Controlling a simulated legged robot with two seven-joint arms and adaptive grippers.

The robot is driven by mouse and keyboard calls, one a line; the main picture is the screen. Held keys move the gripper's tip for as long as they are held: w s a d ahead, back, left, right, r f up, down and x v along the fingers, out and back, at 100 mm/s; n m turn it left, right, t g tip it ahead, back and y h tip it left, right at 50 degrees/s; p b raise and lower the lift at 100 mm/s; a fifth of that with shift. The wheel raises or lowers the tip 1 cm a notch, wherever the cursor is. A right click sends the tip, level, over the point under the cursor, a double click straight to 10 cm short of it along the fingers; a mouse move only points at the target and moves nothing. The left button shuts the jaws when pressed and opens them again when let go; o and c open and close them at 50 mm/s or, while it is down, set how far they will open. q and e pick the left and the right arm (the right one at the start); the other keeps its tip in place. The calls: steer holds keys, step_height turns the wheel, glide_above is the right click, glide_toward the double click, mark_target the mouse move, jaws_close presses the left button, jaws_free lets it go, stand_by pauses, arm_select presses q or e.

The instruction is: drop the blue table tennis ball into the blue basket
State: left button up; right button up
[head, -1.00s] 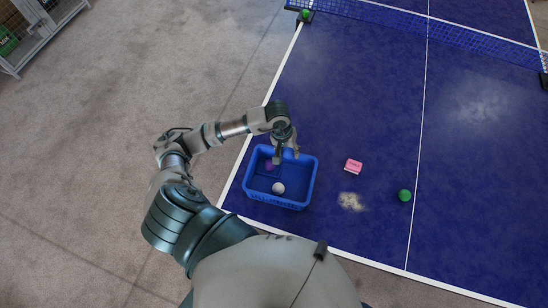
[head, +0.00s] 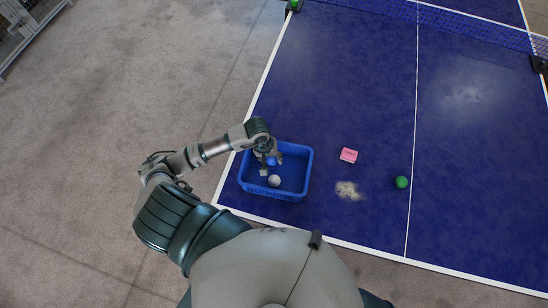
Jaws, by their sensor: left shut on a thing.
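The blue basket (head: 275,194) stands on the near left part of the blue table. My left gripper (head: 271,164) is over the basket's inside, towards its far side. It is shut on the blue table tennis ball (head: 271,160), which shows between its fingers. From this high view I cannot tell exactly how far the ball is above the basket floor. A white ball (head: 274,181) lies in the basket, close to the fingers. My right gripper is not in view.
The net (head: 480,32) crosses the far end. Carpet floor lies to the left.

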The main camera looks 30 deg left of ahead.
mark_target(270, 160)
arm_select(q)
steer(key=shift+a, duration=0.1)
steer(key=o, duration=1.1)
steer(key=shift+d, duration=0.2)
steer(key=shift+c, duration=0.2)
steer(key=shift+o, duration=0.2)
steer(key=shift+d+r, duration=0.15)
steer(key=shift+d, duration=0.15)
steer(key=shift+d+r, duration=0.15)
steer(key=shift+d, duration=0.4)
steer(key=a+r, duration=0.1)
steer(key=r, duration=0.3)
steer(key=a+r, duration=0.1)
steer(key=r, duration=0.2)
steer(key=shift+s+a, duration=0.2)
steer(key=shift+a, duration=0.1)
steer(key=shift+s+d+r, duration=0.1)
steer(key=shift+d+r, duration=0.15)
steer(key=shift+r, duration=0.55)
steer(key=shift+s+d+r, duration=0.1)
steer(key=shift+d+r, duration=0.15)
steer(key=shift+r, duration=0.5)
steer(key=shift+s+d+r, duration=0.1)
steer(key=shift+d+r, duration=0.15)
steer(key=shift+r, duration=0.55)
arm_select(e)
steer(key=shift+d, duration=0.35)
